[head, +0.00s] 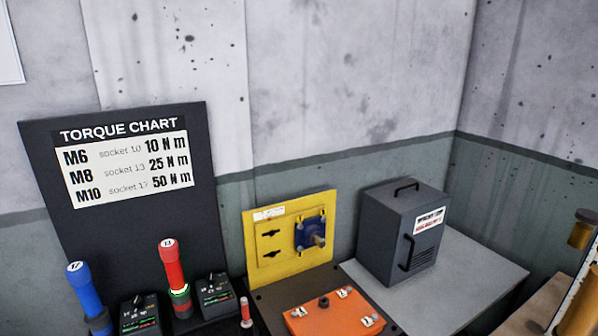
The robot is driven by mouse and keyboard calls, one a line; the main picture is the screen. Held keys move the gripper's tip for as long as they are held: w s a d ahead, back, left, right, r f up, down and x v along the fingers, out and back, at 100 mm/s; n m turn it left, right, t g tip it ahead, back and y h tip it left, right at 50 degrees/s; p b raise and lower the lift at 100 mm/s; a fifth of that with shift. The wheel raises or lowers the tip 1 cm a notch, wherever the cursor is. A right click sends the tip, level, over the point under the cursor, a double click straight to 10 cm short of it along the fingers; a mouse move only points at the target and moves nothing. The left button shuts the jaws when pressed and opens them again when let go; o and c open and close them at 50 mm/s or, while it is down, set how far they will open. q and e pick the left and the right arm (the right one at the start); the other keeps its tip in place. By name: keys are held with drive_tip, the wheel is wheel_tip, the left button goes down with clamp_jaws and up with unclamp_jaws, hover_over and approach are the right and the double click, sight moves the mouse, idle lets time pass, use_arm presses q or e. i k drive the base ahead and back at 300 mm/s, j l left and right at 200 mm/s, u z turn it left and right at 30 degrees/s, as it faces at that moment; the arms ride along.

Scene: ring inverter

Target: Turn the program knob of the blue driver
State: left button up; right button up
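The blue driver (87,295), marked 17 on its top, stands at the lower left, leaning slightly, and is cut off by the bottom edge. Just right of it is a small black control box (139,314) with a dial-like top and coloured marks. Its knob is too small to read, and I cannot tell for sure that this box belongs to the blue driver. A red driver (172,265), marked 13, stands further right beside a second black box (214,294).
A black torque chart board (125,235) stands behind the drivers. To the right are a small red-and-white item (246,312), a yellow panel (265,222) with a blue fixture, an orange plate (345,318) and a grey cabinet (385,235). Grey tabletop (470,265) right of the cabinet is clear.

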sight(137, 301)
drive_tip(key=u, duration=0.4)
drive_tip(key=j+u, duration=0.15)
drive_tip(key=u, duration=0.3)
drive_tip(key=j+u, duration=0.1)
drive_tip(key=u, duration=0.7)
drive_tip(key=j+u, duration=0.1)
drive_tip(key=u, duration=0.35)
drive_tip(key=i+j, duration=0.15)
